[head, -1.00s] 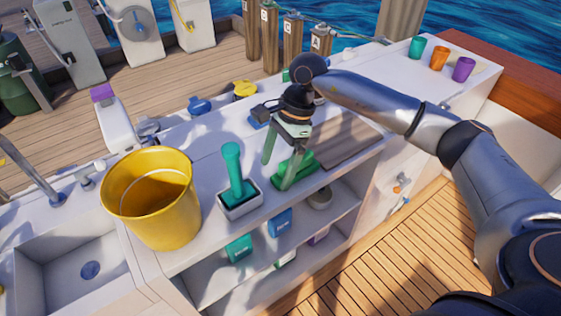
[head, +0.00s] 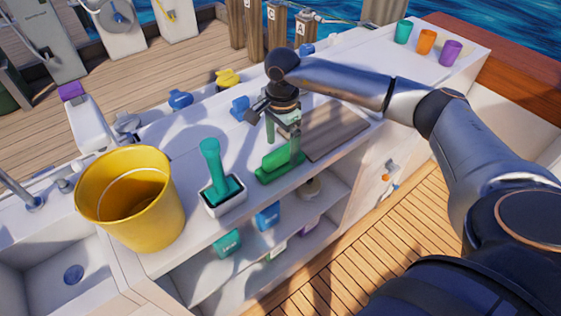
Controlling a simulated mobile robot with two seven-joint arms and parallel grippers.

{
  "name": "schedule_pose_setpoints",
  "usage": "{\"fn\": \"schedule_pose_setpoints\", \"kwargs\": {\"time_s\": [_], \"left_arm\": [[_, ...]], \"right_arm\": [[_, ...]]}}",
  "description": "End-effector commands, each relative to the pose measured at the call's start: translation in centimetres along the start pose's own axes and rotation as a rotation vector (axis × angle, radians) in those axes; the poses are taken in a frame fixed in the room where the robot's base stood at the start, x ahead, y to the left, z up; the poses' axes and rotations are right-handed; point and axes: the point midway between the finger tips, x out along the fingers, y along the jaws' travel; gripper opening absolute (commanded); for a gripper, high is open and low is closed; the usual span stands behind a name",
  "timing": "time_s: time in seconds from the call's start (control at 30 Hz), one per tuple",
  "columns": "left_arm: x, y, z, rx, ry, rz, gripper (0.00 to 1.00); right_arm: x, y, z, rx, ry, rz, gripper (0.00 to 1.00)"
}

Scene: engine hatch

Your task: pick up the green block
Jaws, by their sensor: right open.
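The green block (head: 272,171) lies on the white counter, just left of a grey-brown board. It looks long, with a raised upper part. My right gripper (head: 283,144) points down over its right, far end, with its fingers apart. One finger is behind the block and the other overlaps its right end in the picture. I cannot tell whether that finger touches it. Nothing is held between the fingers. My left gripper is out of view.
A teal-handled tool stands in a white holder (head: 224,202) left of the block, beside a yellow bucket (head: 130,200). The grey-brown board (head: 335,130) lies to the right. Blue and yellow items lie behind. Teal, orange and purple cups (head: 426,42) stand far right. Shelves below hold boxes.

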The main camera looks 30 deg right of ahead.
Motion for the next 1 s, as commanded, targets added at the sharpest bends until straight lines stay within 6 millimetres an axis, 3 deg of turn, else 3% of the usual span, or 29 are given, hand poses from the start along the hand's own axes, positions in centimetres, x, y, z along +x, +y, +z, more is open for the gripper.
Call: {"fn": "schedule_pose_setpoints", "kwargs": {"time_s": [0.3,0.57,1.0], "left_arm": [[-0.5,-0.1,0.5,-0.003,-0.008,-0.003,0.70],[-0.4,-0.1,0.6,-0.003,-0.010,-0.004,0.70],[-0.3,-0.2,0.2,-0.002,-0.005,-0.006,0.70]], "right_arm": [[4.3,0.1,0.5,0.001,-0.001,0.003,0.95],[4.7,0.1,0.4,0.000,-0.001,0.001,0.95],[4.6,0.1,0.4,0.000,-0.001,0.001,0.48]]}}
